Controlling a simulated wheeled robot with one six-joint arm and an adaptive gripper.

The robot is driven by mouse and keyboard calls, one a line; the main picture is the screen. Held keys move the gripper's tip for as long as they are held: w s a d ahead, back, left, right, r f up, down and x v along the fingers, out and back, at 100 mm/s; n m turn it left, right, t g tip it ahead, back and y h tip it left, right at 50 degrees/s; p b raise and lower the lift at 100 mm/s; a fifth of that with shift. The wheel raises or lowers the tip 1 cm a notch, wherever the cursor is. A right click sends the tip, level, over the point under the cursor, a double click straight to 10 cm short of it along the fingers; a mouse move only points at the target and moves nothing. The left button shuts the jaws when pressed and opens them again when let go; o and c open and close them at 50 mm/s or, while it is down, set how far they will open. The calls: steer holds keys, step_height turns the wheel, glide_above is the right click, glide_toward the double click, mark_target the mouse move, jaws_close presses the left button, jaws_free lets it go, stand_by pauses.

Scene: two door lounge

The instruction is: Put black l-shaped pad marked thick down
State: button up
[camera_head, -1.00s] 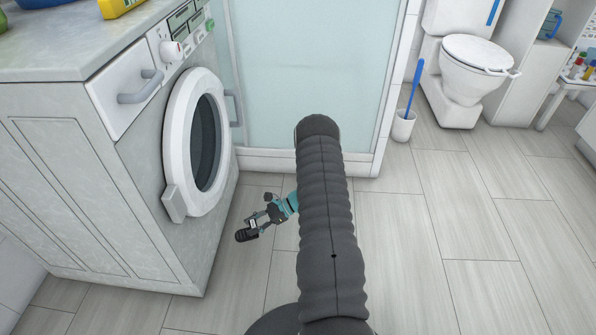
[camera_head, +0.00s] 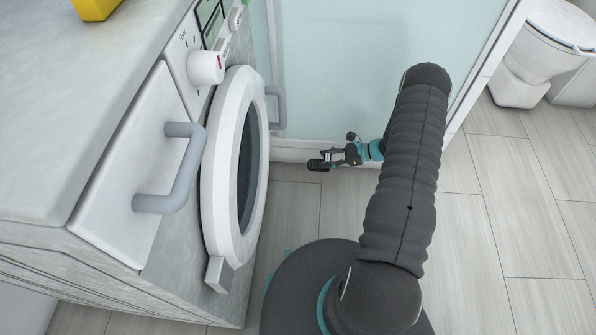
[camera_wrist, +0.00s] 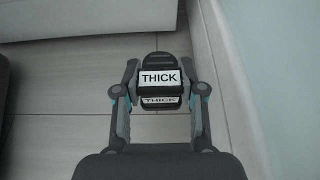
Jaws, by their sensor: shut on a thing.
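The black L-shaped pad (camera_wrist: 160,62) is between the fingertips of my gripper (camera_wrist: 160,90) in the wrist view. White labels reading THICK show on two of its faces. My gripper is shut on it. In the head view my gripper (camera_head: 334,160) and the dark pad (camera_head: 316,165) are small, near the foot of the shower panel, above or near the floor; the exact height cannot be told. No support under the pad is clear.
A washing machine (camera_head: 236,165) with a round door and a grey drawer handle (camera_head: 172,170) stands at left. The glass shower panel (camera_head: 350,70) rises behind my gripper. A toilet (camera_head: 540,50) is at upper right. Tiled floor (camera_head: 490,240) is clear at right.

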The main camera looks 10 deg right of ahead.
steer(key=x, duration=0.3)
steer(key=s+f+x, duration=0.1)
steer(key=x, duration=0.3)
steer(key=f+x, duration=0.1)
steer(key=x, duration=0.3)
steer(key=shift+s, duration=0.1)
steer(key=shift+a+f+b, duration=0.1)
steer(key=shift+f+b, duration=0.2)
steer(key=shift+f, duration=1.75)
steer(key=shift+f, duration=0.15)
steer(key=o, duration=1.2)
steer(key=shift+c, duration=0.2)
